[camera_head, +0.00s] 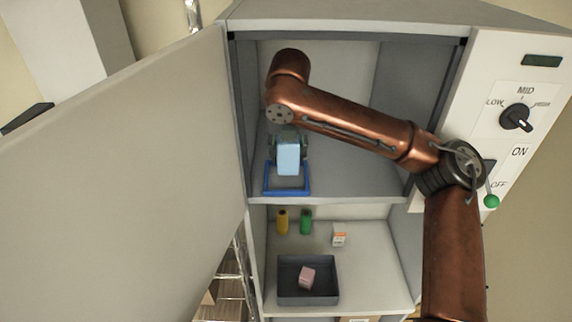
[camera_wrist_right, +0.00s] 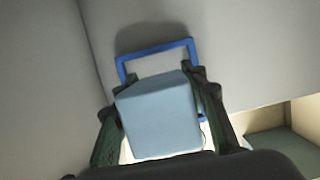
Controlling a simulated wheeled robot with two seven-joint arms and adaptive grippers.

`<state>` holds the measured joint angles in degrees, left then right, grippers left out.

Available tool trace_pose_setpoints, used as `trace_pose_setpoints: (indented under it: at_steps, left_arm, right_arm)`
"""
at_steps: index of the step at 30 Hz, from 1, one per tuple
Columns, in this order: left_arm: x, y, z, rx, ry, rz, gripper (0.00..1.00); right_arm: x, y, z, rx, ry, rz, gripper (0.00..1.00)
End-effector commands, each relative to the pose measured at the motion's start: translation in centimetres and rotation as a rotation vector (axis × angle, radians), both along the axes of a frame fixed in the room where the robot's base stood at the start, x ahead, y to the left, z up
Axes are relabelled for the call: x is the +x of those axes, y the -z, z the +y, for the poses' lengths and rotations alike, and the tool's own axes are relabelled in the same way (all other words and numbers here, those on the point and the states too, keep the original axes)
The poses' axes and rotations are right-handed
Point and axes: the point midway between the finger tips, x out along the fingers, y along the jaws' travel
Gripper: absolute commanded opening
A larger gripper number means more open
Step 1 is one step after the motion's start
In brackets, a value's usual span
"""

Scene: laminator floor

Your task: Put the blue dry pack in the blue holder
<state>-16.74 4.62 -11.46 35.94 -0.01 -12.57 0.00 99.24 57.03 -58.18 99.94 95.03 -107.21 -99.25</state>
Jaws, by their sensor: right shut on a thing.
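The light blue dry pack (camera_head: 288,157) is between the fingers of my right gripper (camera_head: 289,146), which is shut on it. In the right wrist view the pack (camera_wrist_right: 160,115) fills the space between the fingers of the gripper (camera_wrist_right: 158,95). The blue holder (camera_head: 287,192) is a rectangular frame on the upper shelf of the open cabinet, near its front left. The pack overlaps the rear part of the holder in the head view; I cannot tell whether it touches it. The holder (camera_wrist_right: 155,49) also shows beyond the pack in the wrist view. My left gripper is not in view.
The lower shelf (camera_head: 365,270) holds a yellow cylinder (camera_head: 282,222), a green cylinder (camera_head: 306,222), a small white box (camera_head: 338,235) and a dark tray (camera_head: 308,300) with a pink block (camera_head: 307,277). The open door (camera_head: 120,190) stands at the left. A control panel (camera_head: 520,110) is at the right.

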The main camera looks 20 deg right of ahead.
Motion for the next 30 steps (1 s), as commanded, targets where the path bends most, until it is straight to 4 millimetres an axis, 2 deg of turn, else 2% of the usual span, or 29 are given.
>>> trace_pose_setpoints:
  at_steps: [5,12,23,24,26,30]
  left_arm:
    - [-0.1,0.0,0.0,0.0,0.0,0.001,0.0]
    - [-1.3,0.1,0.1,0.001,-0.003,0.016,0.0]
    - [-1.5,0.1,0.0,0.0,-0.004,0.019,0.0]
    - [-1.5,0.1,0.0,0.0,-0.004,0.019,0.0]
    - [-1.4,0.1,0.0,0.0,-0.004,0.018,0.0]
    - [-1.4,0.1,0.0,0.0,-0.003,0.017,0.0]
  right_arm:
    - [0.2,0.6,0.5,-0.002,0.002,0.0,0.09]
    - [0.1,3.4,0.4,-0.002,0.002,0.0,0.09]
    - [0.2,3.8,0.5,0.0,0.001,0.0,0.09]
    - [0.2,3.8,0.5,-0.001,0.001,0.0,0.43]
    - [0.2,3.8,0.5,-0.001,0.001,0.0,0.47]
    - [0.2,3.8,0.5,-0.001,0.001,0.0,0.47]
